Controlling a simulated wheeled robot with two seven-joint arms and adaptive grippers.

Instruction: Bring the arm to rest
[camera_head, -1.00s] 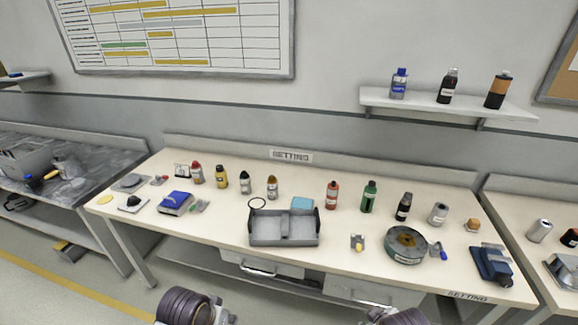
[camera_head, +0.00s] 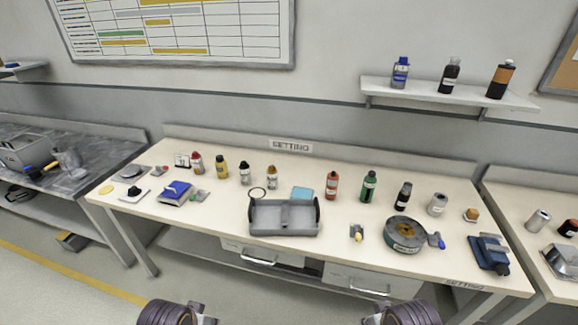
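Two dark, ringed parts of my own arms show at the bottom edge, one left of centre and one right of centre. They hang in front of the table's front side, apart from it and from everything on it. Neither gripper shows; both are below or outside the picture. The long cream table (camera_head: 215,222) bears a grey two-part tray (camera_head: 285,230) at its front middle. No arm touches the table or the tray.
Several bottles, such as a green one (camera_head: 368,188), stand along the table. A round grey-green disc (camera_head: 405,234) and a blue vise-like tool (camera_head: 489,254) lie at the right. Drawers (camera_head: 262,252) hang under the front edge. A wall shelf (camera_head: 445,93) holds three bottles.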

